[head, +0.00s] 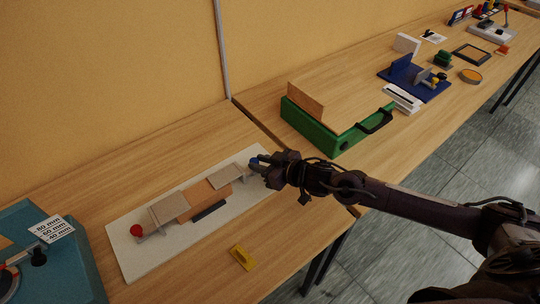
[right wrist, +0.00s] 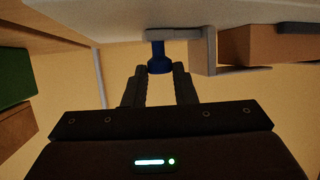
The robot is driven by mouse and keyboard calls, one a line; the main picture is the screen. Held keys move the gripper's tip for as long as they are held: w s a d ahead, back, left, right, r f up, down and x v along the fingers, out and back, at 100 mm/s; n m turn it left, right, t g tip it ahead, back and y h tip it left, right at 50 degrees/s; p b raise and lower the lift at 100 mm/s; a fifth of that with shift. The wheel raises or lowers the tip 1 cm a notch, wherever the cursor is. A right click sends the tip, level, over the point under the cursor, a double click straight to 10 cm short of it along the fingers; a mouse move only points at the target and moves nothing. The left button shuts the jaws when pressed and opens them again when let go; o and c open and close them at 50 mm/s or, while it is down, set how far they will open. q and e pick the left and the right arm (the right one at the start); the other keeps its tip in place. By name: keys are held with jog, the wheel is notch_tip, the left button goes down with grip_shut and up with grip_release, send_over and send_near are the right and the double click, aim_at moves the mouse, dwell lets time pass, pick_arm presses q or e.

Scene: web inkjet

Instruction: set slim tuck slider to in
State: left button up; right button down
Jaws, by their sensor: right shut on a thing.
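A pale board (head: 128,262) lies on the near table and carries a fixture with a wooden block (head: 207,194) and grey plates on both sides. A red knob (head: 136,231) is at its left end and a blue knob (head: 255,162) at its right end. I see no label telling which one is the slim tuck slider. My right gripper (head: 261,166) is shut on the blue knob, partly hiding it. In the right wrist view the blue knob (right wrist: 157,58) stands between the two fingertips, beside a grey bracket. My left gripper is not in view.
A yellow tag (head: 242,257) lies in front of the board. A teal machine with millimetre labels (head: 60,250) stands at the left. A green box (head: 320,134) with a black handle is on the far table, behind my right arm. A gap separates the tables.

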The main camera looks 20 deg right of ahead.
jog(key=c, duration=1.2)
grip_release()
jog(key=shift+d, duration=0.1)
jog(key=shift+d, duration=0.1)
jog(key=b+v, duration=0.1)
jog(key=v, duration=0.5)
jog(key=shift+s+d+f, duration=0.1)
jog(key=shift+s, duration=0.1)
jog(key=shift+s+d+r, duration=0.3)
jog(key=shift+s+r, duration=0.1)
jog(key=shift+s, duration=0.1)
